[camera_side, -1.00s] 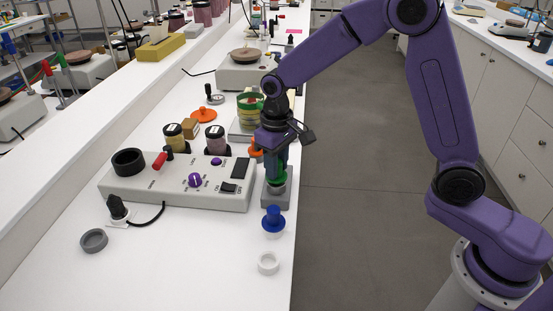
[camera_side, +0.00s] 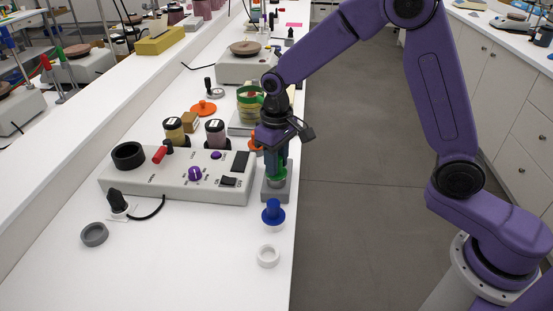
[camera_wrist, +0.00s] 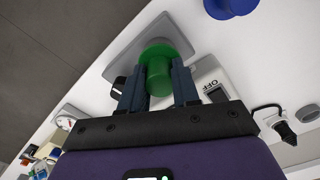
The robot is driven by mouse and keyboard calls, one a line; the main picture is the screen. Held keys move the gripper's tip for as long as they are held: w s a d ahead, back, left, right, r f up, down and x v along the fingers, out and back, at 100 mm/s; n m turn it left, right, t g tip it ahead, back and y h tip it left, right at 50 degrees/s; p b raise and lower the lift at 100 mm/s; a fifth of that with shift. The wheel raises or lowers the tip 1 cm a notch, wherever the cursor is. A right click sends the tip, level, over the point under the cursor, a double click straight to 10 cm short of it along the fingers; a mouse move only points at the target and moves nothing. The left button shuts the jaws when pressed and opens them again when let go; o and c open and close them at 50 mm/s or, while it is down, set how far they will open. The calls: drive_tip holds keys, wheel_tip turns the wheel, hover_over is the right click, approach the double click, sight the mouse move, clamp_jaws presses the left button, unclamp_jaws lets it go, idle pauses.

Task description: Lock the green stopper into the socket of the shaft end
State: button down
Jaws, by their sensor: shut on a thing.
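The green stopper (camera_wrist: 158,72) is between the two fingers of my gripper (camera_wrist: 158,92), which is shut on its knob. In the side view the stopper (camera_side: 277,174) shows as a green band under my gripper (camera_side: 275,160). It sits over a grey block with the shaft end (camera_side: 276,195), near the bench's right edge. In the wrist view the stopper's wide flange covers the middle of the grey block (camera_wrist: 123,64). The socket is hidden beneath it, so I cannot tell how deep the stopper sits.
A blue stopper (camera_side: 273,212) stands just in front of the block, with a white ring (camera_side: 268,256) nearer. A control box (camera_side: 175,180) with switches and a purple knob stands close at left. Jars (camera_side: 215,133) stand behind it. The front bench is mostly clear.

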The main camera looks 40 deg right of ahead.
drive_tip(key=shift+f, duration=0.15)
drive_tip(key=c, duration=0.8)
unclamp_jaws()
drive_tip(key=shift+o, duration=0.2)
wheel_tip(320, 180, up, 17)
drive_tip(key=s+d+f+n, duration=0.3)
drive_tip(key=s, duration=0.7)
drive_tip(key=s+d+f+n, duration=0.3)
drive_tip(key=s, duration=0.7)
drive_tip(key=s+d+f+n, duration=0.3)
drive_tip(key=s+d+f, duration=0.1)
drive_tip(key=s, duration=0.6)
drive_tip(key=shift+n, duration=0.3)
